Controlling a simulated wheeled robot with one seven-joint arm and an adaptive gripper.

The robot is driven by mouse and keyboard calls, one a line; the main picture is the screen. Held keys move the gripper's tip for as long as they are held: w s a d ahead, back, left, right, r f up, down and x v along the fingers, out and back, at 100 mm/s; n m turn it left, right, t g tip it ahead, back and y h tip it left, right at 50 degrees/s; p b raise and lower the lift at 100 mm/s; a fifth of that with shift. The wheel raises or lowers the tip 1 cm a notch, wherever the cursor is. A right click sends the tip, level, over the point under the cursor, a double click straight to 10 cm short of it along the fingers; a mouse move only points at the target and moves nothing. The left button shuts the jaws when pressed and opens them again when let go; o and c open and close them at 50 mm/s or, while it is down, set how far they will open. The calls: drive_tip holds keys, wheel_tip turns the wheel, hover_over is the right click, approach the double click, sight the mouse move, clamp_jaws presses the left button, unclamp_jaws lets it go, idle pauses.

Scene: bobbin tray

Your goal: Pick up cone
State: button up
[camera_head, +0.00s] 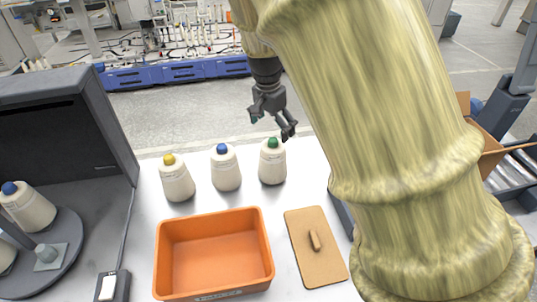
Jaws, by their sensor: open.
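Three cream cones stand upright in a row on the white table: one with a yellow top (177,179), one with a blue top (226,169) and one with a green top (272,163). My gripper (271,123) is open and empty. In the picture it is just above the green-topped cone, its fingers pointing down. I cannot tell the exact gap between them, but the fingers are not around the cone. My arm covers much of the right side.
An empty orange tray (264,246) stands in front of the cones. A brown board (327,270) with a small peg lies to its right. At the left, a dark machine (60,120) has a round turntable (62,270) holding a blue-topped cone (27,207). A cardboard box (490,150) is at the right.

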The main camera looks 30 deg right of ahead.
sight(274, 140)
drive_tip(key=shift+d+f+p, duration=0.15)
drive_tip(key=shift+f+p, duration=0.15)
drive_tip(key=shift+f, duration=1)
drive_tip(key=shift+d+f+p, duration=0.15)
drive_tip(key=shift+f+p, duration=0.15)
drive_tip(key=shift+f, duration=0.95)
drive_tip(key=shift+w+d+f+p, duration=0.1)
drive_tip(key=shift+w+f+p, duration=0.15)
drive_tip(key=shift+f+p, duration=0.45)
drive_tip(key=shift+w+d+f+p, duration=0.1)
drive_tip(key=shift+w+f+p, duration=0.2)
drive_tip(key=shift+f, duration=1.6)
drive_tip(key=shift+s, duration=0.1)
drive_tip(key=c, duration=1.7)
drive_tip(key=shift+r, duration=0.15)
